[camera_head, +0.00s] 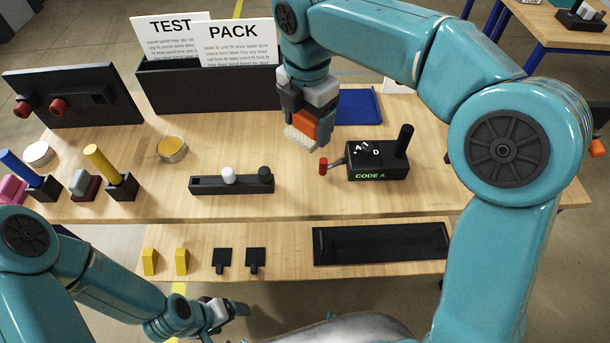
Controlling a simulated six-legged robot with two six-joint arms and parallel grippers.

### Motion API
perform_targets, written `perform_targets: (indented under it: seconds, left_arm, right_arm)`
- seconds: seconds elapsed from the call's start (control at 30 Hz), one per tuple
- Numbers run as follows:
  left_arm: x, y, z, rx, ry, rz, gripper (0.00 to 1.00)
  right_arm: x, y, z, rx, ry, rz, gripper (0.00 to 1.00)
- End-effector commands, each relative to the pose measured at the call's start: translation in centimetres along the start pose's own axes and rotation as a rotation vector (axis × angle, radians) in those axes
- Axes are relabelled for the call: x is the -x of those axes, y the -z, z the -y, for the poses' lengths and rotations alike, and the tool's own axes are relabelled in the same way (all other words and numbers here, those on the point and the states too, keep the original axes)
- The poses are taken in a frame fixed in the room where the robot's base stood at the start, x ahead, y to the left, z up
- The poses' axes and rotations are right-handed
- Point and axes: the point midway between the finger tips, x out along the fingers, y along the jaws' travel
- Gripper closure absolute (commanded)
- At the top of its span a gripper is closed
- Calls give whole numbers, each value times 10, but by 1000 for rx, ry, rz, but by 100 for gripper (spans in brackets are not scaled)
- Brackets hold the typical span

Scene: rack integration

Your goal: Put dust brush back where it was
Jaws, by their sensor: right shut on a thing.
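The dust brush (300,138) has pale bristles at its lower end and an orange part above them. My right gripper (312,112) comes down from the top and is shut on it. The brush hangs over the table between the PACK sign and the black CODE A box, bristles downward. The jaws hide part of the brush. Whether the bristles touch the table is hard to tell. My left gripper (235,309) is low in the view, in front of the lower shelf, away from the brush. Its fingers are too small to read.
The CODE A box (378,172) has a red-knobbed lever. A blue tray (357,106) lies behind it. A black slotted holder (208,185), round tins and handled tools in blocks stand left. A long black tray (330,250) is on the lower shelf. Bare wood lies around the slotted holder.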

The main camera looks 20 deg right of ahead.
Motion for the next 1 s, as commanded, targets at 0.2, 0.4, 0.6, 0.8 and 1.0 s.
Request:
perform_targets:
  seconds: [0.2,0.4,0.6,0.8,1.0]
  left_arm:
    - [-5,0,2,0,0,0,16]
    - [-5,0,2,0,0,0,16]
    - [-5,0,2,0,0,0,16]
    - [-4,0,2,0,0,0,16]
    - [-4,0,2,0,0,0,16]
  right_arm:
    - [-69,3,4,0,8,-2,55]
    - [-114,4,2,0,4,-2,55]
    - [-133,3,0,1,3,-1,55]
    - [-165,3,-1,1,4,-1,55]
    - [-169,3,-2,0,0,0,55]
